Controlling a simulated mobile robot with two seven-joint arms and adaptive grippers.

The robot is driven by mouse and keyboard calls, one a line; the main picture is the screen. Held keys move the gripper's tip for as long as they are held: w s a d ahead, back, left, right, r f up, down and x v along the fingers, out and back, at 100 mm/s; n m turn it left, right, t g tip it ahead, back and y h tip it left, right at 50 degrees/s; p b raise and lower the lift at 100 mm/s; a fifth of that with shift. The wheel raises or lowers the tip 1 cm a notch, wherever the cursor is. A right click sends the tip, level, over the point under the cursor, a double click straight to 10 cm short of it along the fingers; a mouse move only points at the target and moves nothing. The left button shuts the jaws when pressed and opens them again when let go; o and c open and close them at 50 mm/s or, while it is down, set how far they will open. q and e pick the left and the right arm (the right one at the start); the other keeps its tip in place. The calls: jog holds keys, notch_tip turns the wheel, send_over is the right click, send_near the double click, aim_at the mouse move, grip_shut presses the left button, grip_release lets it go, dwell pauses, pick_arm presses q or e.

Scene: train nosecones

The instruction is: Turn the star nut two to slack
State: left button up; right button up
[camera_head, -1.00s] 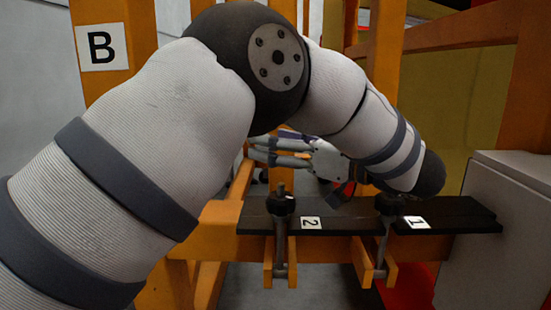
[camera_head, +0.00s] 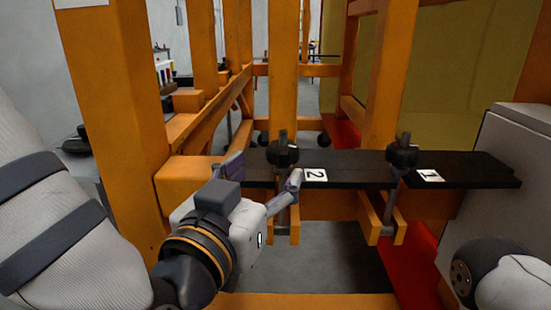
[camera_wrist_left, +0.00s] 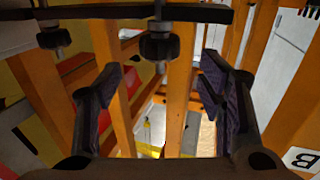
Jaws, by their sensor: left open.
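Star nut two (camera_head: 283,156) is a dark knob on a threaded stud, on the black bar (camera_head: 345,168) beside the label "2". My left gripper (camera_head: 264,172) is open near it, one finger to its left and the other low on its right. In the left wrist view the nut (camera_wrist_left: 159,46) appears upside down, ahead of the gap between the open fingers of the left gripper (camera_wrist_left: 162,82). I see no contact. Star nut one (camera_head: 402,155) is farther right, by the label "1"; it also shows in the wrist view (camera_wrist_left: 53,38). My right gripper is out of view.
An orange post (camera_head: 120,130) stands close left of my left gripper. Other orange uprights (camera_head: 284,70) rise behind the bar. Swing bolts hang in orange brackets (camera_head: 384,228) below the bar. A grey cabinet (camera_head: 500,170) is at the right.

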aim_at(278, 157)
pick_arm(q)
jog(key=shift+w+d+f+b, duration=0.2)
jog(key=shift+w+f+b, duration=0.55)
jog(key=shift+w+f, duration=0.2)
jog(key=w, duration=0.2)
jog(key=w+d+r, duration=0.1)
jog(key=w, duration=0.1)
jog(key=w+d+r, duration=0.1)
jog(key=w, duration=0.1)
jog(key=shift+w+d, duration=0.15)
jog(key=shift+w, duration=0.05)
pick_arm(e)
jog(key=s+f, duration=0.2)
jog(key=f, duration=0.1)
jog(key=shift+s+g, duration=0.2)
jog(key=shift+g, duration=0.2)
pick_arm(q)
jog(key=c, duration=1.2)
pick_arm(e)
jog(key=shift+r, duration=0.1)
